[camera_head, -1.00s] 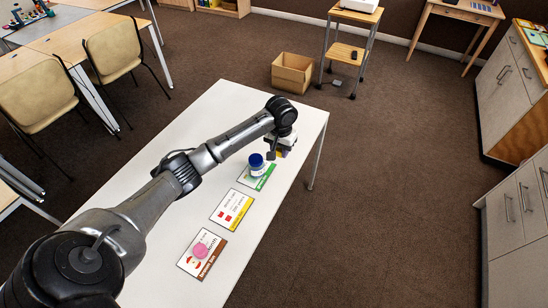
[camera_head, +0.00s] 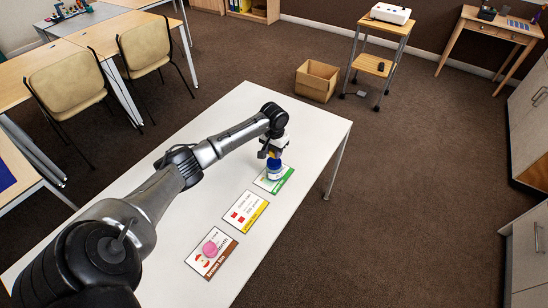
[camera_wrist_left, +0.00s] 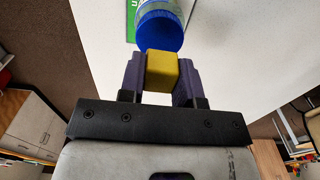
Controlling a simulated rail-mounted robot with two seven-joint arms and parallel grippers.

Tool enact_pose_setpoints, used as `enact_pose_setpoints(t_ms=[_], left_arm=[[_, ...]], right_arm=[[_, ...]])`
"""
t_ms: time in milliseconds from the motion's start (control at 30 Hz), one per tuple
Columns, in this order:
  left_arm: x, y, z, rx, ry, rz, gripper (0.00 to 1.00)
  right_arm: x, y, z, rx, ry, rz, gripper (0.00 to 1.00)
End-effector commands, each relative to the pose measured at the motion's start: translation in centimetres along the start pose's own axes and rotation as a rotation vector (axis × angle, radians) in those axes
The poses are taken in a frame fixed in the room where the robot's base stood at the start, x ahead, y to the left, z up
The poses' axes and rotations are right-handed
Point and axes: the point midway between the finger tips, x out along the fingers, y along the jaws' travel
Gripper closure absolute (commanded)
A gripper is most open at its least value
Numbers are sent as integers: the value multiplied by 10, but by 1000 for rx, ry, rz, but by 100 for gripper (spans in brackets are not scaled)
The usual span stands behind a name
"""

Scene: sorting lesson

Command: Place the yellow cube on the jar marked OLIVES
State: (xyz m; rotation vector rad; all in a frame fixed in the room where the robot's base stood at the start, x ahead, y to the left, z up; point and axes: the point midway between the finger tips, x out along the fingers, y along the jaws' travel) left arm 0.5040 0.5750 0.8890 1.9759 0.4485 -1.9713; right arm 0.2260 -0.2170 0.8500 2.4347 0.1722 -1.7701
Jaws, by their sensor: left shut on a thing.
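The yellow cube (camera_wrist_left: 161,70) sits between the purple fingers of my left gripper (camera_wrist_left: 158,78), which is shut on it. In the head view my left gripper (camera_head: 273,152) is just above a jar (camera_head: 275,174) with a blue lid. The jar stands upright on a card with a green band. In the wrist view the blue lid (camera_wrist_left: 159,29) is just beyond the cube, and the cube overlaps its near edge; I cannot tell whether they touch. The jar's marking is not readable. My right gripper is not in view.
The white table (camera_head: 120,225) also holds a yellow-banded card (camera_head: 246,211) and a brown-banded card (camera_head: 205,265) with a pink round thing (camera_head: 210,248) on it. Much of the tabletop left of my arm is clear. A cardboard box (camera_head: 316,82) is on the floor behind.

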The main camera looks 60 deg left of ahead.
Motion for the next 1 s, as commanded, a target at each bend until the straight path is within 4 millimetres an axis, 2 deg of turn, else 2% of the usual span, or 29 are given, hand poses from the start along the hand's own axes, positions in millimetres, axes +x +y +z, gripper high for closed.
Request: enact_pose_setpoints(t_ms=[100,233,667,700,933,1000], left_arm=[[18,0,1,-1,-3,-1,91],[32,0,1,-1,-2,-2,91],[36,0,1,0,-1,-1,91],[36,0,1,0,-1,-1,65],[36,0,1,0,-1,-1,44],[36,0,1,0,-1,-1,44]], right_arm=[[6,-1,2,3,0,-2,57],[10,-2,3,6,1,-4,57],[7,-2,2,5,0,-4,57],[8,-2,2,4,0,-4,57],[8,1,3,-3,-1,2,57],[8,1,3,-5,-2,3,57]])
